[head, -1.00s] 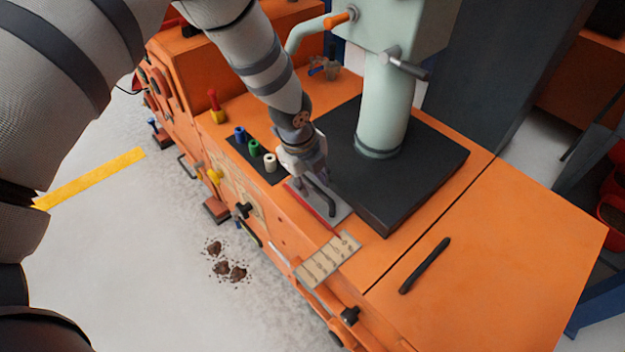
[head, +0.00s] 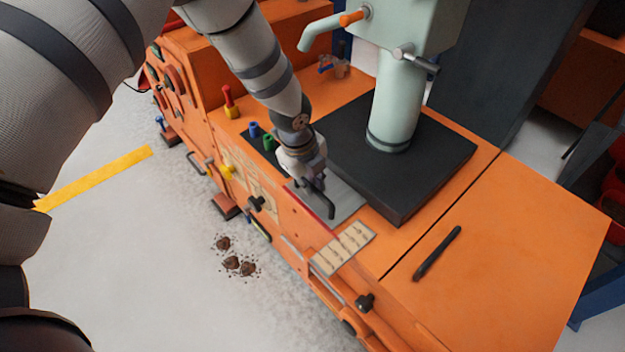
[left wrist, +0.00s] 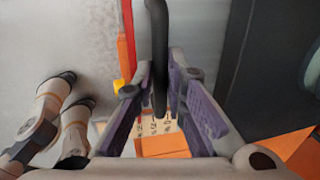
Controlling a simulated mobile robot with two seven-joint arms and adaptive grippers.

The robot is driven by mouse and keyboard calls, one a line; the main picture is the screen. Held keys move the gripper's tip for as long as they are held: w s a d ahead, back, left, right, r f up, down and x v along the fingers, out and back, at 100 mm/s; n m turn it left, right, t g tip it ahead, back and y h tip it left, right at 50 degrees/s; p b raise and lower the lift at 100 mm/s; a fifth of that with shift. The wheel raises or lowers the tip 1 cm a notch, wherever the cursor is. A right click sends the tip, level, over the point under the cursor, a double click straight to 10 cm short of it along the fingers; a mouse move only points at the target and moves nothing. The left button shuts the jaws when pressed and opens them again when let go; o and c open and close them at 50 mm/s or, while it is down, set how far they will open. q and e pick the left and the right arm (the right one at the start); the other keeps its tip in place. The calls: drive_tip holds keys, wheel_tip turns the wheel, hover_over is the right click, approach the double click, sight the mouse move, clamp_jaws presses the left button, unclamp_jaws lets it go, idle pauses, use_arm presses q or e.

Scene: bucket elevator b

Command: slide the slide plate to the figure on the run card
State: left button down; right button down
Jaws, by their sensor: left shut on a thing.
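The slide plate (head: 347,204) is a flat grey plate with a red front edge, set in the orange machine top beside the black base. It has a dark bar handle (head: 329,209). My left gripper (head: 318,190) is shut on that handle from above. In the left wrist view the handle (left wrist: 158,45) runs down between the two fingers of the left gripper (left wrist: 160,85). A pale marked scale strip (head: 343,250) lies in front of the plate; its figures are too small to read. I cannot make out a run card. My right gripper is not in view.
A green column (head: 396,100) stands on the black base (head: 430,165) behind the plate. Blue and green knobs (head: 268,142) stand left of my gripper. A dark rod (head: 437,253) lies on the orange top at right. Brown lumps (head: 235,263) lie on the floor.

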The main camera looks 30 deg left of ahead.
use_arm(q)
drive_tip(key=shift+s+a, duration=0.15)
drive_tip(key=shift+s, duration=0.2)
drive_tip(key=shift+w, duration=0.15)
drive_tip(key=c, duration=1.6)
unclamp_jaws()
drive_tip(key=shift+w, duration=0.1)
drive_tip(key=shift+c, duration=0.2)
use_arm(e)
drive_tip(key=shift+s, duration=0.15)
use_arm(q)
wheel_tip(320, 180, up, 12)
drive_tip(key=s, duration=0.2)
drive_tip(key=shift+s+a, duration=0.15)
drive_tip(key=shift+a, duration=0.1)
drive_tip(key=shift+f, duration=0.15)
